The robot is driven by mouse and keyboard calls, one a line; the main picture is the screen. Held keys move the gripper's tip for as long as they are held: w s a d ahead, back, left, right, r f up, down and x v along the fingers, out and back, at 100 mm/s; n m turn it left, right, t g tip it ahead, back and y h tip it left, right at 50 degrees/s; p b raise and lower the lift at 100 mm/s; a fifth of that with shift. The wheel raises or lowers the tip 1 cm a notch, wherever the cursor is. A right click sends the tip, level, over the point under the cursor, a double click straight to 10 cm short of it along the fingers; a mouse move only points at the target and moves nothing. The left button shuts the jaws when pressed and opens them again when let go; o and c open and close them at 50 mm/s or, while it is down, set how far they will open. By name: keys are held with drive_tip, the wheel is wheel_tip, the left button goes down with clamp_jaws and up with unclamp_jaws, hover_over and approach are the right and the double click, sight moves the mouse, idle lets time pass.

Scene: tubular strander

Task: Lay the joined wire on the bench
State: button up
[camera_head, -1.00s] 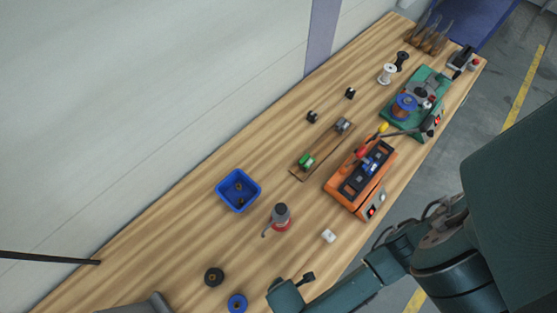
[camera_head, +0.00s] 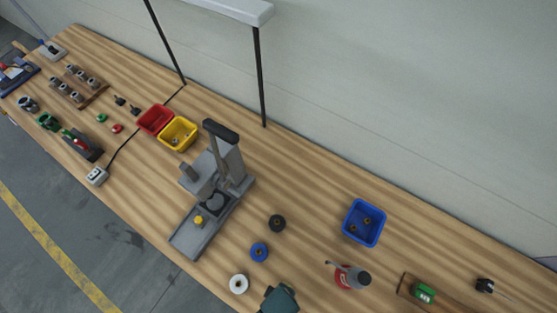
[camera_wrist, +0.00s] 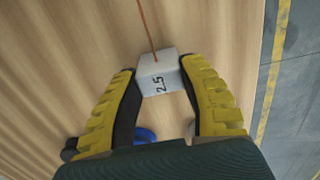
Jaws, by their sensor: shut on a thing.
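In the wrist view my gripper (camera_wrist: 160,72), with yellow ribbed fingers, is shut on a white block (camera_wrist: 157,80) marked "2.5". A thin copper-coloured wire (camera_wrist: 147,25) runs from the block's far side out of the top of the picture. Its far end and any join are out of view. The bench's (camera_wrist: 60,50) wood surface lies behind the block; the gap between them is hard to tell. In the head view a dark teal part of my arm shows at the bottom edge, and the fingers and block are out of view.
Red (camera_head: 155,119) and yellow (camera_head: 178,133) bins stand farther left.

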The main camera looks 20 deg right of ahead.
drive_tip(key=o, duration=1)
wheel_tip(320, 180, up, 12)
drive_tip(key=w+d+r+m+t+p, duration=0.25)
drive_tip(key=w+r+t+p, duration=0.55)
drive_tip(key=w+r, duration=1.95)
drive_tip(key=w+d+r+m+t+b, duration=0.2)
drive_tip(key=r+t, duration=0.6)
drive_tip(key=r, duration=1.3)
drive_tip(key=s+r+t, duration=0.1)
drive_tip(key=r+t, duration=0.1)
drive_tip(key=r, duration=0.3)
drive_tip(key=s+d+r+m+t, duration=0.1)
drive_tip(key=s+r+t, duration=0.1)
drive_tip(key=r, duration=0.3)
drive_tip(key=s+d+r+m+t+p, duration=0.1)
drive_tip(key=r+t, duration=0.1)
drive_tip(key=r, duration=0.3)
drive_tip(key=shift+s+r+m+h, duration=0.2)
drive_tip(key=shift+s+m+h, duration=0.05)
drive_tip(key=shift+s+h, duration=0.15)
